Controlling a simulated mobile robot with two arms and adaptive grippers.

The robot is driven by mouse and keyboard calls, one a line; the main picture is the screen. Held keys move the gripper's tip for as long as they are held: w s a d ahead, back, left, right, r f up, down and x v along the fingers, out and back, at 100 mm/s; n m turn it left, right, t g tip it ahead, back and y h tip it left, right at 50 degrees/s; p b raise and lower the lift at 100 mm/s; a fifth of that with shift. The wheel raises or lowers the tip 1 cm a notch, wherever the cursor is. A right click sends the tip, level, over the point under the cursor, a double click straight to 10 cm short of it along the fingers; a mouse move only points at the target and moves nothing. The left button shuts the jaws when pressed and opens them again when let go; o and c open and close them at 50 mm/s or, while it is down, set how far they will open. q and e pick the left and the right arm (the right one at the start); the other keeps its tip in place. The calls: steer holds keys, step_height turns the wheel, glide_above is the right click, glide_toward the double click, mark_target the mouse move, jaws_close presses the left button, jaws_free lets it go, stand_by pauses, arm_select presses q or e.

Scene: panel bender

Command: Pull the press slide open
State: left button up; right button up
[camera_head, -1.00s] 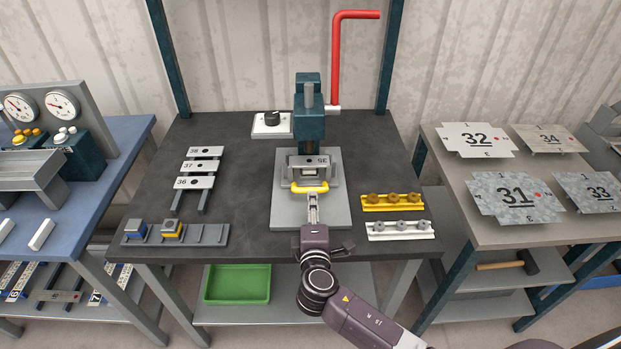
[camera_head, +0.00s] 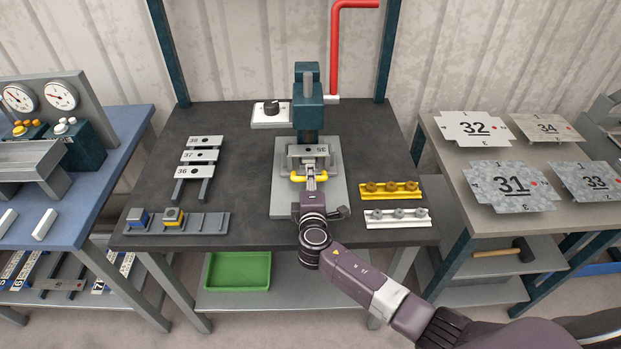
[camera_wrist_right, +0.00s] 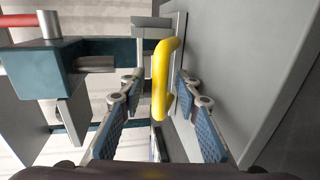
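The press (camera_head: 308,105) stands at the back middle of the dark table, on a grey base plate (camera_head: 334,200). Its slide (camera_head: 295,166) sits low under the press head, with a yellow handle (camera_head: 295,179) at its front. My right gripper (camera_head: 311,176) reaches over the base plate from the front, its fingertips at the handle. In the right wrist view, the yellow handle (camera_wrist_right: 161,85) lies between the two blue-padded fingers (camera_wrist_right: 158,92), which are apart. A gap shows on the left side; the right fingertip is very close to the handle. My left gripper is not in view.
A yellow rack (camera_head: 390,189) and a white rack (camera_head: 397,217) lie right of the base plate. Numbered bars (camera_head: 196,171) and a grey holder with blocks (camera_head: 205,223) are on the left.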

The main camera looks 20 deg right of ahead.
steer(key=shift+c, duration=0.8)
jaws_close()
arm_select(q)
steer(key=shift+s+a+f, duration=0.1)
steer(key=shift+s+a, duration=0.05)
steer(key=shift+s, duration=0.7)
arm_select(e)
steer(key=shift+s+a+f, duration=0.15)
steer(key=shift+s, duration=0.25)
steer(key=f+v, duration=0.1)
steer(key=v, duration=0.7)
steer(key=f+v, duration=0.1)
steer(key=v, duration=0.3)
steer(key=shift+s+a+f+p, duration=0.15)
steer(key=shift+s+f+p, duration=0.1)
steer(key=shift+s+p, duration=0.1)
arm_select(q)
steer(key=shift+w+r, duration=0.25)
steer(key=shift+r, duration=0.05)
